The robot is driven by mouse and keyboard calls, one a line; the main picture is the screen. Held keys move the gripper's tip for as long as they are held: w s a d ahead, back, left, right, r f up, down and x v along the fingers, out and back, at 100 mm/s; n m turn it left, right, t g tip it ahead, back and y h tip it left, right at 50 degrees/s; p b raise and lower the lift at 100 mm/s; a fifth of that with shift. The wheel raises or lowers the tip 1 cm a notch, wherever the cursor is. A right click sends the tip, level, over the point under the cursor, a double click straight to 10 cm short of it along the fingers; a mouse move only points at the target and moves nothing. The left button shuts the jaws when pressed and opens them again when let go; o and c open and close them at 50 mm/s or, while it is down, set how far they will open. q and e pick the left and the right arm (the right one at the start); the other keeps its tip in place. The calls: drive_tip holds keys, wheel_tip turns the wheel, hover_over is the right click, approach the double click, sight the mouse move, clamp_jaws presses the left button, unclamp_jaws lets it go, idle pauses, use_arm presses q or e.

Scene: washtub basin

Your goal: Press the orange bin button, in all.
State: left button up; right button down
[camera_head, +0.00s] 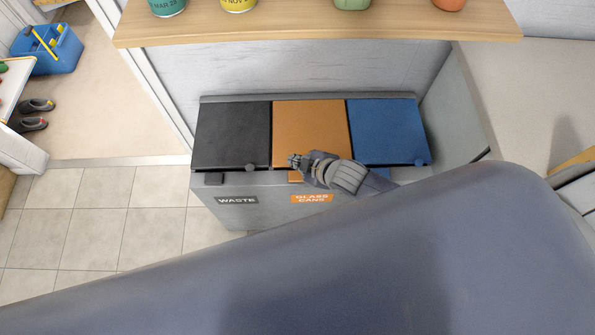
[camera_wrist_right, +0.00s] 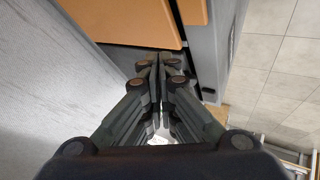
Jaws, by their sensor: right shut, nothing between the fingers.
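The bin unit (camera_head: 240,187) has black, orange and blue lids, all shut. The orange lid (camera_head: 312,130) is in the middle, and part of it shows in the wrist view (camera_wrist_right: 120,20). The orange button (camera_head: 295,177) shows as a small orange patch on the front, just under that lid's edge, partly hidden by my right gripper. In the wrist view a smaller orange piece (camera_wrist_right: 192,11) at the top edge looks like this button. My right gripper (camera_head: 294,160) is shut and empty at the orange lid's front edge, fingertips pointing left. Contact cannot be told. My left gripper is not in view.
The black lid (camera_head: 232,135) is on the left and the blue lid (camera_head: 385,132) on the right. A wooden shelf (camera_head: 320,28) with several pots overhangs the back. Tiled floor (camera_head: 100,215) is clear at the left. A blue toolbox (camera_head: 47,48) stands beyond the doorway.

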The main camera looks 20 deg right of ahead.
drive_tip(key=shift+w+a+r+n+y, duration=0.15)
drive_tip(key=shift+a+r+n, duration=0.05)
drive_tip(key=shift+r+n, duration=0.2)
drive_tip(key=shift+w+a+r+n+y, duration=0.15)
drive_tip(key=shift+r+n, duration=0.15)
drive_tip(key=shift+r, duration=0.1)
drive_tip(key=shift+f, duration=0.2)
drive_tip(key=b, duration=0.7)
hover_over(296, 178)
wheel_tip(296, 178, down, 7)
drive_tip(key=shift+f, duration=0.1)
drive_tip(key=shift+w+f+b, duration=0.1)
drive_tip(key=shift+f+b, duration=0.45)
drive_tip(key=shift+f, duration=0.1)
drive_tip(key=shift+f, duration=0.1)
drive_tip(key=shift+f, duration=0.3)
